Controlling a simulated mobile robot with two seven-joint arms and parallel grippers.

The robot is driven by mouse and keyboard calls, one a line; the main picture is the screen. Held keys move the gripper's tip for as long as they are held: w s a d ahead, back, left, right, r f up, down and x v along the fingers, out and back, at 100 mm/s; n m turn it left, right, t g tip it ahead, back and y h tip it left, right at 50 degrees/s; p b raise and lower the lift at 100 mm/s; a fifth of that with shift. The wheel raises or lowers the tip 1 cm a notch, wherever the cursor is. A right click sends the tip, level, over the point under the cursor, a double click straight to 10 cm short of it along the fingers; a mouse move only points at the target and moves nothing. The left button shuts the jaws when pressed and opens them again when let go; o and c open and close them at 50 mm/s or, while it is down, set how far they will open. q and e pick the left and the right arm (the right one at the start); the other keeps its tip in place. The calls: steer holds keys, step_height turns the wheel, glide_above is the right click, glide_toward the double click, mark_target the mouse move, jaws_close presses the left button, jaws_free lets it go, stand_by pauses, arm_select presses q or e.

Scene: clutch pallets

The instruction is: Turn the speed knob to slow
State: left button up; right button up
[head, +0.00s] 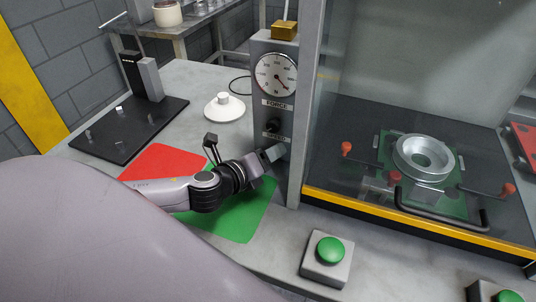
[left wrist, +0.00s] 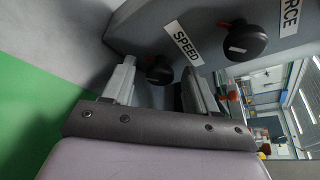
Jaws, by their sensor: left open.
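The speed knob (left wrist: 158,72) is a dark round knob beside the SPEED label (left wrist: 187,42) on the grey control column (head: 274,75). In the left wrist view it lies between the tips of my open left gripper (left wrist: 160,66), with a gap visible on at least one side. Its pointer setting is not clear. In the head view my left gripper (head: 274,153) is at the column's front, just below the SPEED label (head: 275,137), and hides the speed knob. My right gripper is not in view.
The force knob (head: 270,125), with a red pointer in the left wrist view (left wrist: 245,40), is just above the SPEED label. A dial gauge (head: 277,73) tops the column. A glass-fronted press enclosure stands right, a green button box (head: 328,260) in front. Red and green mats (head: 240,218) lie below my arm.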

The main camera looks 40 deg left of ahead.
arm_select(q)
steer(key=shift+b+v, duration=0.3)
steer(key=shift+v, duration=3.05)
